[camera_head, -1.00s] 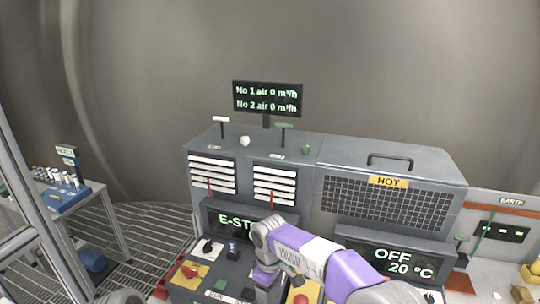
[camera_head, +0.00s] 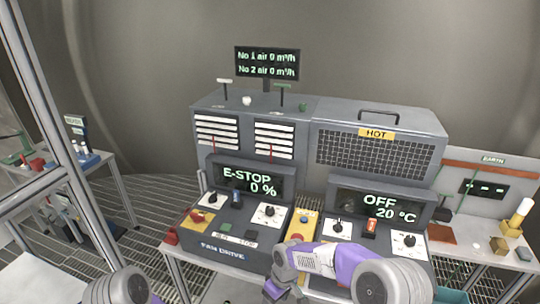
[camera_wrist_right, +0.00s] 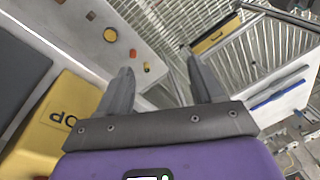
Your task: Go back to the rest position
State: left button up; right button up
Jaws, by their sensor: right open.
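My right arm, purple and grey, comes in from the right in the head view. Its gripper (camera_head: 283,290) is low in the picture, in front of the console's front edge, partly cut off by the bottom edge. In the right wrist view the two grey fingers of my right gripper (camera_wrist_right: 158,70) stand apart with nothing between them. Part of my left arm (camera_head: 125,288) shows at the bottom left of the head view; its gripper is not seen.
The fan drive panel (camera_head: 225,240) reads E-STOP 0 %. The heater display (camera_head: 380,207) reads OFF 20 °C. A yellow block (camera_wrist_right: 60,120) lies close left of the gripper in the wrist view. A side table (camera_head: 100,158) stands left; grated floor (camera_head: 140,230) lies between.

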jog(key=s+d+f+m+b, duration=0.2)
jog(key=s+f+m, duration=0.2)
jog(key=s+f, duration=0.3)
jog(key=s+d+f+m+y+b, duration=0.1)
jog(key=s+d+f+m+b, duration=0.2)
jog(key=s+f, duration=0.4)
jog(key=s+d+f+m+t+y+b, duration=0.1)
jog(key=s+d+f+m+b, duration=0.2)
jog(key=s+f, duration=0.4)
notch_tip(320, 180, down, 5)
jog(key=shift+s+f+m, duration=0.15)
jog(key=shift+s+m, duration=0.1)
jog(key=shift+m, duration=0.65)
